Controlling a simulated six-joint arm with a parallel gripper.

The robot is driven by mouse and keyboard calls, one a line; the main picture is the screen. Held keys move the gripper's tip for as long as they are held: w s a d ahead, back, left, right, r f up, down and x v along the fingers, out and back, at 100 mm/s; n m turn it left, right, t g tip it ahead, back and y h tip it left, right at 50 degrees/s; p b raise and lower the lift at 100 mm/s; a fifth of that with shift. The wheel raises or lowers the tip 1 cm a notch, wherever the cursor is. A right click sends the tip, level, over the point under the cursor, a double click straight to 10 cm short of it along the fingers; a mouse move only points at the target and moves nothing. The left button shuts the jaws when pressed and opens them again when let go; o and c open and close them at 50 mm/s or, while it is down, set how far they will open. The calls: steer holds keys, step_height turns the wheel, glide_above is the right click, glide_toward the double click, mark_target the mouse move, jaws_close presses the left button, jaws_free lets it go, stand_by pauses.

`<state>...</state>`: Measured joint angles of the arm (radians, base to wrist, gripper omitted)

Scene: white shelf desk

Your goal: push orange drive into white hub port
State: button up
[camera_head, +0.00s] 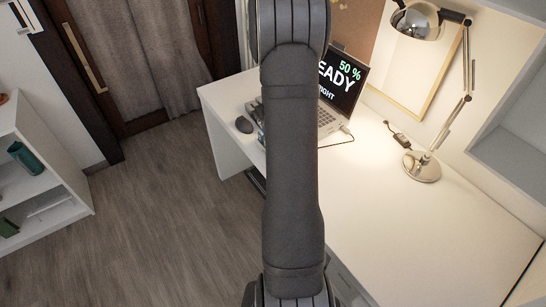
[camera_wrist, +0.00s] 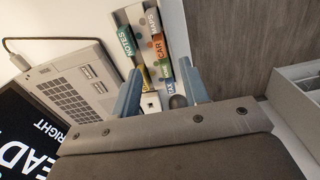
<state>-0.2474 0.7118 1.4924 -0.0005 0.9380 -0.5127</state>
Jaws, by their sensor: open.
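In the wrist view, my gripper (camera_wrist: 162,67) is open, its two blue-grey fingers spread over a group of small labelled pieces on the white desk. An orange piece marked CAR (camera_wrist: 159,46) lies between and beyond the fingertips; I cannot tell for sure that it is the orange drive. A small white block (camera_wrist: 150,103) with a dark mark sits near the left finger, partly hidden by the gripper body; it may be the white hub, but its port is not clear.
A dark mouse (camera_wrist: 178,101) is near the right finger. The open laptop (camera_head: 338,90) is beside them. A lamp (camera_head: 421,167) stands right; the front desk is clear.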

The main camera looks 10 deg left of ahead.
steer(key=f, duration=0.9)
steer(key=shift+w+a+f, duration=0.1)
steer(key=shift+w, duration=0.1)
jaws_close()
